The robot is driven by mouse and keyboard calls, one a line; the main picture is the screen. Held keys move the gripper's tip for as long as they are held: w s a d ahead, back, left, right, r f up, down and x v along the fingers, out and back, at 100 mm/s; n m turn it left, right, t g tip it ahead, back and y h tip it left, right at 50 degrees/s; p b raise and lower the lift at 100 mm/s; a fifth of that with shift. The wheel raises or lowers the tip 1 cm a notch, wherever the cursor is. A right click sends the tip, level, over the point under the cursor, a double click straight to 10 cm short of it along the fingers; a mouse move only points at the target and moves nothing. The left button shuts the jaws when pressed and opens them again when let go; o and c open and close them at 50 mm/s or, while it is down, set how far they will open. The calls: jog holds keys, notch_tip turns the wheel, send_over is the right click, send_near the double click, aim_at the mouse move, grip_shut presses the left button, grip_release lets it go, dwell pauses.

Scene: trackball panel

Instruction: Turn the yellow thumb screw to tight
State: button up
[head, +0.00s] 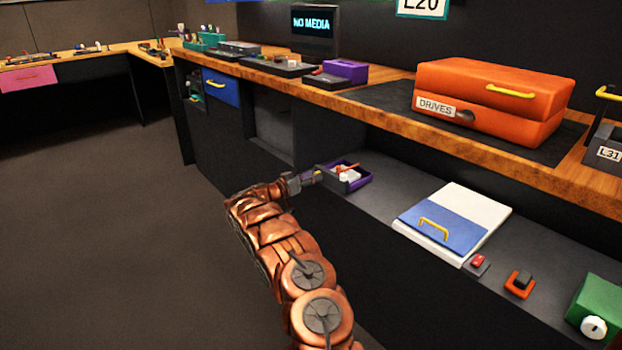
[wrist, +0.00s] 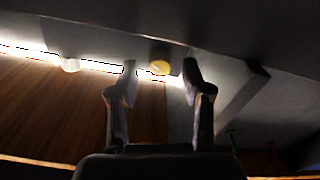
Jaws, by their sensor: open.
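The yellow thumb screw (wrist: 160,62) is a small round knob on a dark grey surface, in the upper middle of the wrist view. My gripper (wrist: 159,68) is open, with one finger to each side of the screw in the picture. No contact between the fingers and the screw shows, and the remaining depth to it is hard to judge. In the head view my gripper (head: 317,177) is at the end of my copper arm, by the lower shelf. I cannot make out the screw there.
A purple tray (head: 358,184) with small items sits right beside my gripper on the lower shelf. The wooden counter (head: 390,125) runs above. A blue-and-white box (head: 480,210) lies farther right.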

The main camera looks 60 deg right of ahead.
grip_shut()
dwell(0.3)
jog(key=shift+r+m+p, duration=0.25)
jog(key=shift+m+p, duration=0.15)
jog(key=shift+p, duration=0.75)
jog(key=shift+s+f+m+b, duration=0.15)
jog(key=shift+m+b, duration=1.3)
jog(key=shift+m, duration=2.1)
jog(key=shift+f+m+b, duration=0.1)
jog(key=shift+m+b, duration=1.3)
jog(key=shift+m, duration=2.1)
jog(key=shift+s+f+m+b, duration=0.15)
jog(key=shift+m+b, duration=1.3)
jog(key=shift+m, duration=2.1)
jog(key=shift+w, duration=0.1)
